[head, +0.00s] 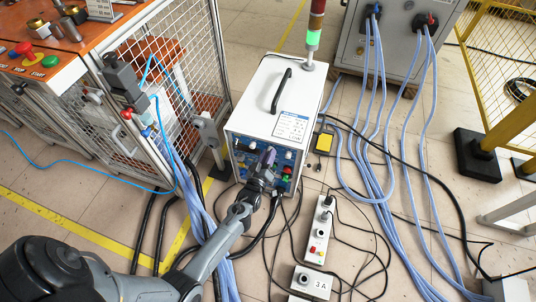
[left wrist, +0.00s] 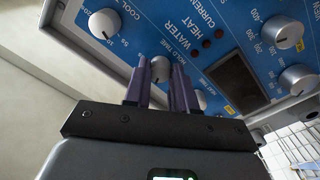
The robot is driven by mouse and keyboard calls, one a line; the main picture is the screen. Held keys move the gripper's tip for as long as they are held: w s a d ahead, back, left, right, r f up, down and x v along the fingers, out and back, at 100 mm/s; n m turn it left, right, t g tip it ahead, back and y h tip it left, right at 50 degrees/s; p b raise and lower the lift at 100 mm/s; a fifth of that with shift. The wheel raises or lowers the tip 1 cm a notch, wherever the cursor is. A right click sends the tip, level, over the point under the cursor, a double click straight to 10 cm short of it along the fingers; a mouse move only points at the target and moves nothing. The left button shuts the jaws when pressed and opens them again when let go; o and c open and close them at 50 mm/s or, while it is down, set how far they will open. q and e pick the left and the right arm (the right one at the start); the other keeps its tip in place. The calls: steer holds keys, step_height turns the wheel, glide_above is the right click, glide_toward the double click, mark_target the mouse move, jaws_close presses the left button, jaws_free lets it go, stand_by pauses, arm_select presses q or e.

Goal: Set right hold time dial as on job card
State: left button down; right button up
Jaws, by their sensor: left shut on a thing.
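The white induction heater box (head: 262,100) stands on the floor with a blue control panel on its front. The job card (head: 291,126) is a white printed sheet on its top; its text is too small to read. My left gripper (head: 264,162) is at the panel. In the left wrist view, its two purple fingers (left wrist: 161,76) are shut on a grey dial (left wrist: 160,66) beside the words HOLD TIME. The fingers hide the sides of the dial, and its setting cannot be read. My right gripper is not in view.
Other knobs sit nearby: a cooling dial (left wrist: 103,24) and two grey dials, one (left wrist: 289,34) above the other (left wrist: 297,79). A dark display (left wrist: 237,77) lies between. A mesh cage (head: 185,60) stands left of the heater. Cables and a power strip (head: 319,232) lie on the floor.

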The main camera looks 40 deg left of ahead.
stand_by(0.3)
arm_select(q)
steer(key=c, duration=0.9)
jaws_free()
steer(key=shift+s, duration=0.15)
steer(key=shift+p+v, duration=2.6)
steer(key=shift+v, duration=2.7)
steer(key=shift+d, duration=0.15)
